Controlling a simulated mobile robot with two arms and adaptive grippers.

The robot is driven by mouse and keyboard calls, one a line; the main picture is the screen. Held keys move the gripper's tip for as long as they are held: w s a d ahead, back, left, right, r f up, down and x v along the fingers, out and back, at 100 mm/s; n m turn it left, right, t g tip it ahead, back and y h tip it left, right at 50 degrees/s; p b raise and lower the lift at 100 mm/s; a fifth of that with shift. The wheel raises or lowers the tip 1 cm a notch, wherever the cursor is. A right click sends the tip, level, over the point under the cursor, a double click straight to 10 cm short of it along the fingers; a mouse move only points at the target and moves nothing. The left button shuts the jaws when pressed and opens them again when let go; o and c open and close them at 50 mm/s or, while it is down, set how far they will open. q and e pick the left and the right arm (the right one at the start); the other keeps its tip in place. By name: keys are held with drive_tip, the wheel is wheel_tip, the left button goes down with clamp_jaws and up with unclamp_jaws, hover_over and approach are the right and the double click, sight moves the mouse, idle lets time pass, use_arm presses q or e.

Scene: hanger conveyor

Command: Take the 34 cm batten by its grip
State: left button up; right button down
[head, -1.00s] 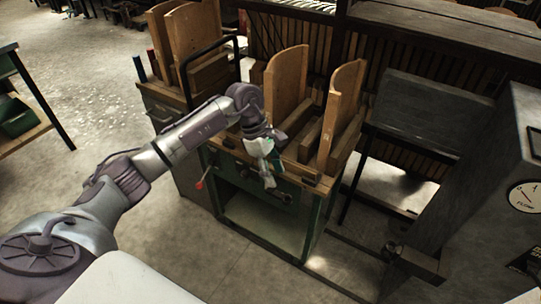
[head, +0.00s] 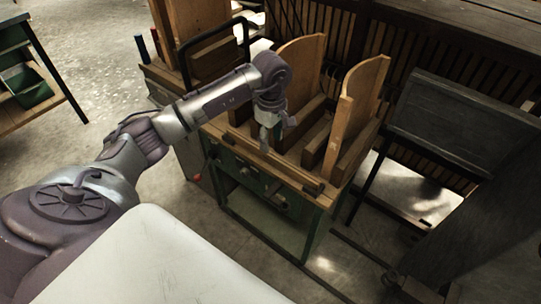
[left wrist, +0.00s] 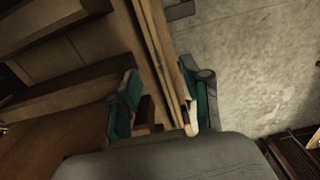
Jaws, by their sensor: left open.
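A long thin wooden strip, which looks like the batten (head: 295,174), lies along the front edge of the green workbench in the head view. In the left wrist view the strip (left wrist: 161,50) runs from the top edge down between my fingers. A small dark brown block (left wrist: 146,112), perhaps its grip, sits near the left finger. My left gripper (head: 268,146) is over the front edge of the bench, pointing down. Its green-padded fingers (left wrist: 162,102) are open, on either side of the strip, without a visible hold. My right gripper is not in view.
Upright curved wooden panels (head: 355,110) stand on the bench (head: 270,200) close behind and to the right of my gripper. A dark sloped board (head: 465,120) stands further right. A shelf with a green bin (head: 25,85) is at far left. Open floor lies between.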

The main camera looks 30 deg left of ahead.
sight(269, 154)
use_arm(q)
wheel_tip(269, 154, down, 2)
drive_tip(key=shift+w+f, duration=0.1)
drive_tip(key=shift+f, duration=0.7)
drive_tip(key=f, duration=0.3)
drive_tip(key=shift+a+f+p, duration=0.3)
drive_tip(key=shift+a+p, duration=0.05)
drive_tip(key=shift+w+f, duration=0.1)
drive_tip(key=shift+f, duration=0.4)
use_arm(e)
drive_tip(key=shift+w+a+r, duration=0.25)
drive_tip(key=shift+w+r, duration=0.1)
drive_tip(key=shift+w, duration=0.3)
use_arm(q)
drive_tip(key=shift+c, duration=1.1)
clamp_jaws()
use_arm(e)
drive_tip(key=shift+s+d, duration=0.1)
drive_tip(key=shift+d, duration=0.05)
